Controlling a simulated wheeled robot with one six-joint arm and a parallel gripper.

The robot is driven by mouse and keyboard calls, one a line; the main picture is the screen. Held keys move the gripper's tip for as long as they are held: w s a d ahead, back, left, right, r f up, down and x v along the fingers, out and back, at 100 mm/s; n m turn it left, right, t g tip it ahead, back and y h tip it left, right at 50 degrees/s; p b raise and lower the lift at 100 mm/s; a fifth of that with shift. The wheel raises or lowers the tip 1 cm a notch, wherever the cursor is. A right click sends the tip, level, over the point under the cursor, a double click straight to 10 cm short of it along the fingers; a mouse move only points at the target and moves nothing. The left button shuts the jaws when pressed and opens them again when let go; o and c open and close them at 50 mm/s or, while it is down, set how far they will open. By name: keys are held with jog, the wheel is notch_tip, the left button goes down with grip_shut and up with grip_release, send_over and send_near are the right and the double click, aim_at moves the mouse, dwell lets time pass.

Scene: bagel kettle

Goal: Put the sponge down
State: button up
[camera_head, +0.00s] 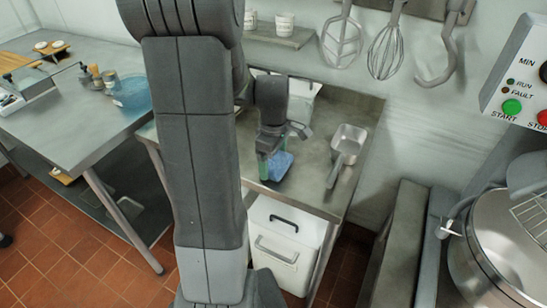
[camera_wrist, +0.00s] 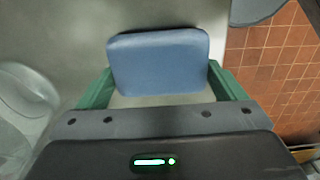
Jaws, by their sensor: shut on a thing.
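The sponge (camera_wrist: 158,62) is a blue block with rounded corners. In the wrist view it sits between the two green fingers of my gripper (camera_wrist: 165,88), which is shut on it. In the head view the sponge (camera_head: 281,165) shows at the end of my gripper (camera_head: 268,165), over the front part of the metal table (camera_head: 300,200). I cannot tell whether the sponge touches the tabletop. Part of the table is hidden behind my arm.
A metal scoop-like pan (camera_head: 347,145) with a handle lies on the table to the right of the sponge. A white lidded bin (camera_head: 287,245) stands beneath. A large steel kettle (camera_head: 500,235) is at the right. The table between sponge and pan is clear.

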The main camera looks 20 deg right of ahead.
aim_at(276, 161)
jog(key=o, duration=1)
jog(key=shift+f, duration=0.2)
jog(key=r, duration=1.3)
jog(key=shift+s+d+r, duration=0.2)
jog(key=shift+s+r, duration=0.05)
jog(key=shift+r, duration=0.15)
jog(key=shift+w+a+f, duration=0.1)
jog(key=shift+w+f, duration=0.05)
jog(key=shift+f, duration=2.6)
jog(key=shift+w+a+f, duration=0.1)
jog(key=shift+f, duration=2.65)
jog(key=shift+f, duration=0.15)
